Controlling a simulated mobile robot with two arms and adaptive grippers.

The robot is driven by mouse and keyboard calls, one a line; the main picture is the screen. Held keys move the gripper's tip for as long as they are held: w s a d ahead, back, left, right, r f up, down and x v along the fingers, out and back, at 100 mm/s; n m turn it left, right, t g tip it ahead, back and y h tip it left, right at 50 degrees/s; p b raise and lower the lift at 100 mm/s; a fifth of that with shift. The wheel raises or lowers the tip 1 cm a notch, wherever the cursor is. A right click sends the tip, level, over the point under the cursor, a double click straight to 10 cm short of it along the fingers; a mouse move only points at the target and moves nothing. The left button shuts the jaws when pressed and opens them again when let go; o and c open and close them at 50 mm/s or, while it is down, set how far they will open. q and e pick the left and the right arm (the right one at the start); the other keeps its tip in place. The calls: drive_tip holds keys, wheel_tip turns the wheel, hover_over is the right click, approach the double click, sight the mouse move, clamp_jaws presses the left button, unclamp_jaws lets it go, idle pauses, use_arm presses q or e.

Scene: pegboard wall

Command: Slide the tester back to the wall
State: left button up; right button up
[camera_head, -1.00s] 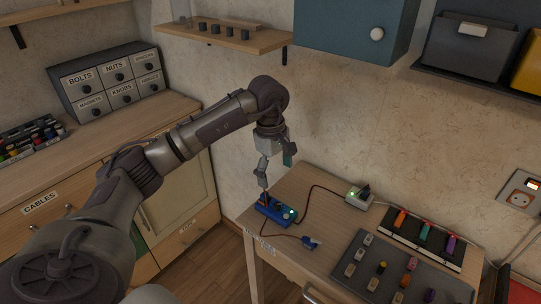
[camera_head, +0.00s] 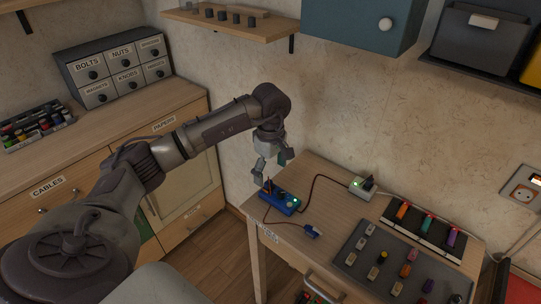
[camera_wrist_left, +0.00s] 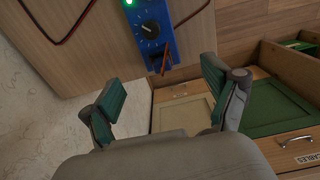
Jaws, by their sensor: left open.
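The tester is a blue box (camera_head: 280,202) with a dial and a green light, near the left end of the small wooden table (camera_head: 325,207). Dark red leads run from it. In the wrist view the tester (camera_wrist_left: 152,35) lies beyond the fingers, its near end above the gap between them. My left gripper (camera_head: 271,169) is open and empty, just above and to the left of the tester's left end. Its two green-padded fingers (camera_wrist_left: 163,85) are spread apart in the wrist view. I see no contact with the tester. My right gripper is not in view.
A white box with a green light (camera_head: 362,187) stands by the wall, joined by a cable. A blue plug (camera_head: 312,231) lies at the table's front. A grey mat (camera_head: 350,262) with several small parts is at right. A shelf (camera_head: 232,24) hangs above.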

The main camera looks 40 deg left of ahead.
sight(271, 183)
use_arm(q)
wheel_tip(271, 183, down, 7)
drive_tip(key=shift+f+p, duration=0.2)
drive_tip(key=shift+p, duration=0.15)
